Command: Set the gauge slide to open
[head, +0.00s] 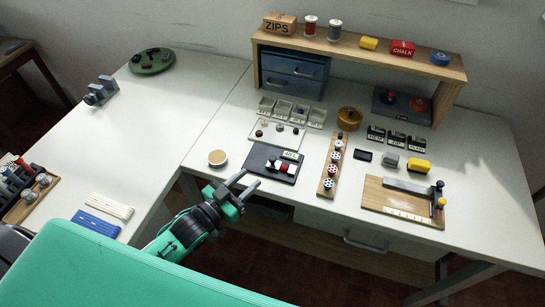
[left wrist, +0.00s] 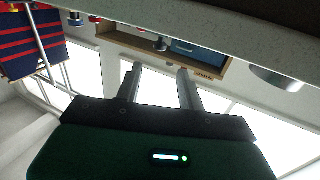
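A wooden board (head: 376,196) at the right front of the table looks like the gauge. It carries a grey bar (head: 408,187), a pale marked strip (head: 408,215) and black and yellow knobs (head: 440,203) at its right end. The markings are too small to read, so I cannot tell the slide's setting. My left gripper (head: 247,183) is at the table's front edge, well left of the board. It is open and empty, its two fingers apart; they also show in the left wrist view (left wrist: 160,70). My right gripper is not in view.
A dark pad with a small display (head: 258,164) lies close beyond my left gripper. A round cup (head: 217,158) stands left of it, and a wooden strip with several patterned discs (head: 325,170) right of it. A shelf (head: 360,45) stands at the back.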

